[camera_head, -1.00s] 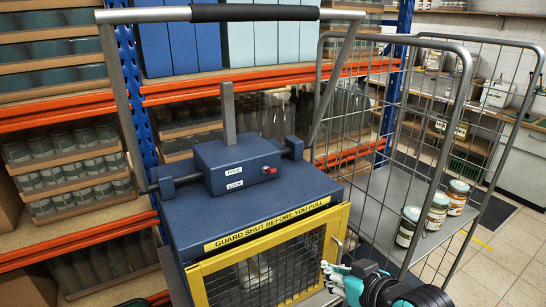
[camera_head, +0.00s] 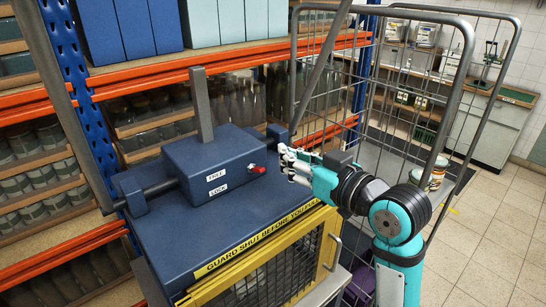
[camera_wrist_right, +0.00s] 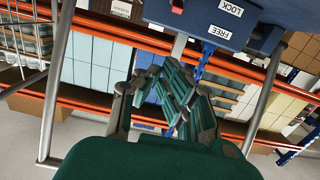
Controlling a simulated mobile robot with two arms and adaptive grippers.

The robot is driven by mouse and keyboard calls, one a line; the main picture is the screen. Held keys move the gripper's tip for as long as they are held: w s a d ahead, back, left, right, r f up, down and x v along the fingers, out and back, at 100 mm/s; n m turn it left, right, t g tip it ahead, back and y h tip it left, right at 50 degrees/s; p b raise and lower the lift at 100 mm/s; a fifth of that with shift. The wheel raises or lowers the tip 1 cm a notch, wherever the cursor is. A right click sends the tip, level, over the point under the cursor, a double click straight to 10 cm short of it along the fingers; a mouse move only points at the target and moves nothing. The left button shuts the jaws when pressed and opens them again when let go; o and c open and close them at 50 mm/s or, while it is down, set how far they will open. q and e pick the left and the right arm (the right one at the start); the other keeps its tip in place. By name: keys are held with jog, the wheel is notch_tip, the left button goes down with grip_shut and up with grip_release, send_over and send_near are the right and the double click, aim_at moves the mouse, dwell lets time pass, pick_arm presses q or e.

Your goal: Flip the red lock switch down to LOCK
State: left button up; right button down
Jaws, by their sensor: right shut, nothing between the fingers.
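The red lock switch (camera_head: 257,168) sits on the right end of the dark blue box (camera_head: 205,165), which carries FREE and LOCK labels. I cannot tell which way the switch points. Its red part also shows at the top of the right wrist view (camera_wrist_right: 177,6). My right gripper (camera_head: 286,160) is shut and empty, just right of the switch, with a small gap between them as it looks from the head. The right wrist view shows its fingers drawn together below the box. My left gripper is out of view.
A grey upright lever (camera_head: 203,105) rises behind the box. The yellow mesh guard (camera_head: 325,240) below looks shut. A grey wire cage trolley (camera_head: 465,95) stands close on the right, with jars partly behind my arm. Orange-beamed shelves (camera_head: 110,85) stand behind. Tiled floor is clear at far right.

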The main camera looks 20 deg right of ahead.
jog(key=p, duration=0.2)
send_over(263, 168)
jog(key=s, duration=0.2)
jog(key=x, duration=0.1)
jog(key=p+x, duration=0.1)
jog(key=x, duration=0.1)
jog(key=shift+w+d+f, duration=0.15)
jog(key=shift+w+d, duration=0.1)
jog(key=shift+w, duration=0.15)
jog(key=f, duration=0.1)
jog(key=s+f, duration=0.1)
jog(key=f, duration=0.1)
jog(key=shift+s+d+f+p, duration=0.15)
jog(key=shift+s+d+p, duration=0.1)
jog(key=shift+d+p, duration=0.1)
jog(key=shift+s+d+f, duration=0.1)
jog(key=shift+s+f, duration=0.15)
jog(key=shift+s, duration=0.05)
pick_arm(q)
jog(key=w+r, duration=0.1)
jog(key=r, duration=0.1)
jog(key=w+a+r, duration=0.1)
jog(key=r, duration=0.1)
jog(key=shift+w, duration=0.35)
pick_arm(e)
jog(key=shift+w+f, duration=0.1)
jog(key=shift+w, duration=0.05)
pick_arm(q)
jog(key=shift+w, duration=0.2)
